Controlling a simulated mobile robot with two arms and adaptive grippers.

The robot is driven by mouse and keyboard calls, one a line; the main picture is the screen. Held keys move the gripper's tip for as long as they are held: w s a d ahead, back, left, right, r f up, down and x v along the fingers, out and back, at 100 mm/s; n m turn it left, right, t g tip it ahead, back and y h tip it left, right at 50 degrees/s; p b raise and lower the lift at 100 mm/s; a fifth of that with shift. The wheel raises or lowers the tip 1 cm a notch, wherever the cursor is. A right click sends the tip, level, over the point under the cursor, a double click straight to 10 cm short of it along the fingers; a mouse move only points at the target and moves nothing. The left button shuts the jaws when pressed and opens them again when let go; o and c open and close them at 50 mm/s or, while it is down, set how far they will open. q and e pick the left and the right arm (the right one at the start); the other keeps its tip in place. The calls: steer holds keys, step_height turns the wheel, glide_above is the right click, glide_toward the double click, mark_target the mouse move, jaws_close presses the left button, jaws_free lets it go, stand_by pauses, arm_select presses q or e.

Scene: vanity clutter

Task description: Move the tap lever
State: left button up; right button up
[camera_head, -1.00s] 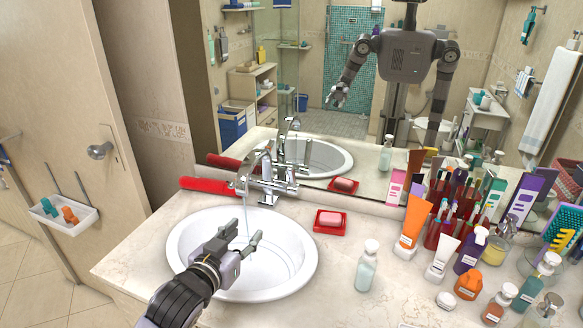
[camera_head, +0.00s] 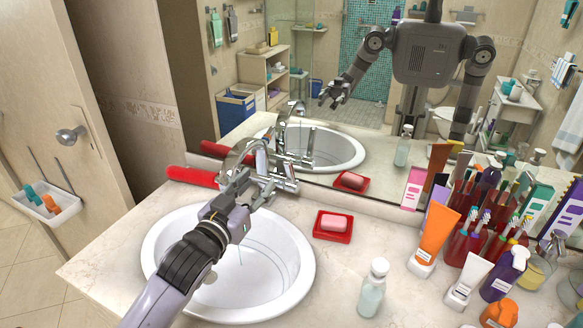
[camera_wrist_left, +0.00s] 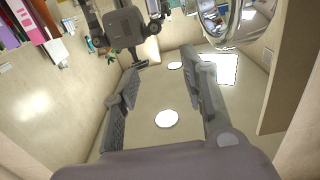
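The chrome tap (camera_head: 262,160) stands at the back of the white oval sink (camera_head: 290,275), with its curved spout over the bowl. Its lever parts (camera_head: 287,172) show at the tap's right side, partly hidden by my fingers. My left gripper (camera_head: 256,188) is over the sink's back edge, close in front of the tap; I cannot tell if it touches. In the left wrist view its fingers (camera_wrist_left: 160,75) are spread with nothing between them. Shiny chrome, probably the tap (camera_wrist_left: 222,20), shows at the upper right there. My right gripper is out of direct view.
A red soap dish (camera_head: 333,236) with pink soap and a clear bottle (camera_head: 372,292) stand right of the sink. Tubes, including an orange one (camera_head: 434,240), crowd the right. A red rolled item (camera_head: 192,177) lies left of the tap. The mirror (camera_head: 380,160) rises behind.

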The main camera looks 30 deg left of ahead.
mark_target(286, 165)
arm_select(q)
steer(key=w+f, duration=0.1)
steer(key=w, duration=0.5)
steer(key=w+f, duration=0.1)
steer(key=w, duration=0.4)
steer(key=w+a+f, duration=0.1)
steer(key=w+f, duration=0.1)
steer(key=w, duration=0.4)
steer(key=shift+w+f+p, duration=0.1)
steer(key=shift+w+p, duration=0.2)
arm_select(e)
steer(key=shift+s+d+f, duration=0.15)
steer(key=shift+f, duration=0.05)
arm_select(q)
steer(key=shift+c, duration=0.2)
jaws_close()
